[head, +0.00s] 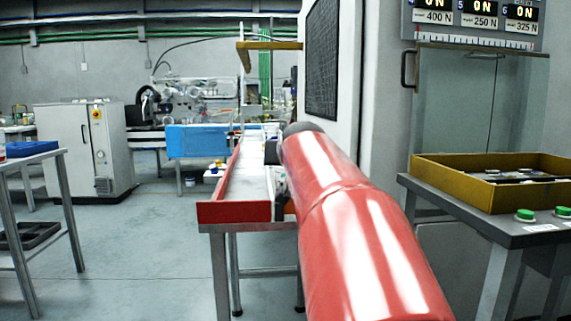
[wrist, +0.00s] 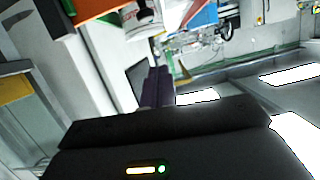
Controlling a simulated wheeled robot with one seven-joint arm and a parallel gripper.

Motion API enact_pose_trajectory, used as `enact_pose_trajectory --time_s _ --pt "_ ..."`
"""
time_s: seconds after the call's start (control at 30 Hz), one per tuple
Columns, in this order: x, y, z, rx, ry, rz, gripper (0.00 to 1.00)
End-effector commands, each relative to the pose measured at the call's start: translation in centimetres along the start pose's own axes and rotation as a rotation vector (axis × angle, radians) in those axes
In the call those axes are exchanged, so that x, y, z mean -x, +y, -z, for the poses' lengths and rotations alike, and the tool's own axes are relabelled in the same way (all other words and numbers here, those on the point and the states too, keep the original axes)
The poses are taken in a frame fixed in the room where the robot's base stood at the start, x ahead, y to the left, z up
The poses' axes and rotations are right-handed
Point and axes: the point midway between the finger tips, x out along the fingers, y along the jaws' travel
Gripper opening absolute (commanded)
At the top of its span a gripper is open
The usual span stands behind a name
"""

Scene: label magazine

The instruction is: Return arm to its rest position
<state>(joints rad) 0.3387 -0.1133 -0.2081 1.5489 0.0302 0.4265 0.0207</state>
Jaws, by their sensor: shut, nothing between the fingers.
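My gripper (wrist: 156,82) shows in the wrist view as two dark purple fingers pressed together above a black body. Nothing is between them. In the head view my red arm stretches forward from the lower right to the middle, over the right side of a red-edged bench (head: 232,212). Its far end hides the gripper, so I cannot tell there what the fingers are near.
A table at the right holds a yellow tray (head: 481,198) and green buttons (head: 525,215). A grey wall with a display panel (head: 476,20) rises behind it. A white cabinet (head: 80,150) and a table with a blue tray (head: 31,148) stand left. The floor between is clear.

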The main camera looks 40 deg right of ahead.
Motion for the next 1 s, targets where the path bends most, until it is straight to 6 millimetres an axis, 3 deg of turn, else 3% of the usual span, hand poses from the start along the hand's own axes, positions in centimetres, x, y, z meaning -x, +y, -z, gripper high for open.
enact_pose_trajectory --time_s 0.13,0.4,0.53,0.67,0.8,1.0 --pt "1.4 -0.1 -0.1 -0.001 0.000 0.001 0.00" --pt "1.8 -0.2 -0.2 0.000 -0.004 0.002 0.00" --pt "2.9 -1.7 -2.5 0.010 -0.056 0.037 0.00" --pt "5.9 -5.2 -8.7 0.047 -0.190 0.122 0.00" --pt "10.8 -8.8 -17.7 0.125 -0.372 0.225 0.00" --pt "18.2 -10.7 -30.1 0.270 -0.603 0.334 0.00"
